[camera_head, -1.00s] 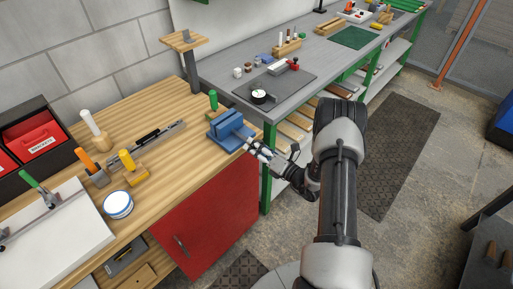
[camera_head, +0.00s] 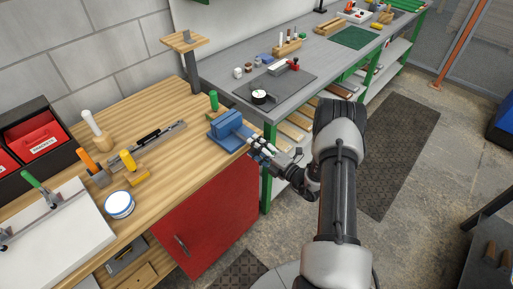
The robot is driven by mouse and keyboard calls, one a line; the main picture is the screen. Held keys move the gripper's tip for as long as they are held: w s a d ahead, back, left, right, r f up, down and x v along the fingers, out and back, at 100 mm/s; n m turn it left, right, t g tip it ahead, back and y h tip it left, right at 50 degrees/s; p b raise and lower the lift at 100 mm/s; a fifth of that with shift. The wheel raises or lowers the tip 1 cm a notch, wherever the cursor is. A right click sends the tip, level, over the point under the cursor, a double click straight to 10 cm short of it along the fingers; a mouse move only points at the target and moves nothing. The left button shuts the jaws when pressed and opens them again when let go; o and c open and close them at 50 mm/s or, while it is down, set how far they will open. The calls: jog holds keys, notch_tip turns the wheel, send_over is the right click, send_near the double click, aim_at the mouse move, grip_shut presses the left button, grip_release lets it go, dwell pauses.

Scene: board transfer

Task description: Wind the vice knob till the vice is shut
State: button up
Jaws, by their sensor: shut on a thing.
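The blue vice (camera_head: 228,129) sits at the right front corner of the wooden bench, in the middle of the head view. My gripper (camera_head: 256,147) is at the vice's front right side, over the bench edge. Its fingers are closed at the place of the vice knob. The knob itself is hidden by the fingers and too small to make out. I cannot tell how wide the gap between the vice jaws is.
A green-handled tool (camera_head: 214,100) stands just behind the vice. The wooden bench (camera_head: 188,159) has clear room left of the vice. A grey workbench (camera_head: 330,61) stands behind, and a red cabinet door (camera_head: 207,222) is below the vice.

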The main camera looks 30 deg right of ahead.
dwell(0.5)
jog(key=o, duration=1.1)
jog(key=v, duration=1.2)
